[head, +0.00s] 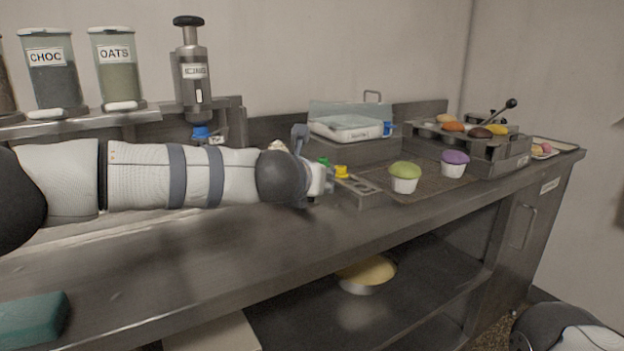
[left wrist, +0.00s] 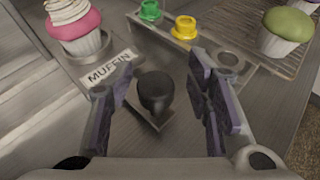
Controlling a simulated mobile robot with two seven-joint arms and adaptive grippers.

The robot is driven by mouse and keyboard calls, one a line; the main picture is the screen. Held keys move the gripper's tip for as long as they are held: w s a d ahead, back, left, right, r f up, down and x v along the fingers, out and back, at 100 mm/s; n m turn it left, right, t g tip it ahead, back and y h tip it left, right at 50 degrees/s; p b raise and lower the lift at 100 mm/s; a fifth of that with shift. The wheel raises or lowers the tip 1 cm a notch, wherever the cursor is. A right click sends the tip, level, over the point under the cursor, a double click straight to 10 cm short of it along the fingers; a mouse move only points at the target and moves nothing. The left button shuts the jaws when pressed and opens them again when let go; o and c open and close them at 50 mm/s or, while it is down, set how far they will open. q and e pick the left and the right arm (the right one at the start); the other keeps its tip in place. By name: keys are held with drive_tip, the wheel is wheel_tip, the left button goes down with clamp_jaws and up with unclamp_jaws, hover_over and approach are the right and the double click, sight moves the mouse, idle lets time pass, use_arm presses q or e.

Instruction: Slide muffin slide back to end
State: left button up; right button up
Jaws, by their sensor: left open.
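The muffin slide's black round knob (left wrist: 156,92) stands between the two fingers of my left gripper (left wrist: 163,98) in the left wrist view. The gripper is open, with a gap visible on both sides of the knob. Just beyond the knob is a plate labelled MUFFIN (left wrist: 110,69). A pink muffin with white swirled icing (left wrist: 75,27) sits in a round holder at the upper left. In the head view my left gripper (head: 312,180) is over the counter, and it and the forearm hide the slide. My right gripper is out of view.
Green (left wrist: 150,10) and yellow (left wrist: 186,27) buttons sit beyond the knob. A green muffin (head: 405,177) and a purple muffin (head: 454,163) stand on a mesh rack to the right. The counter's front strip (head: 190,255) is mostly clear. A teal block (head: 32,318) lies at the left.

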use_arm(q)
drive_tip(key=v, duration=1.2)
drive_tip(key=shift+f, duration=0.15)
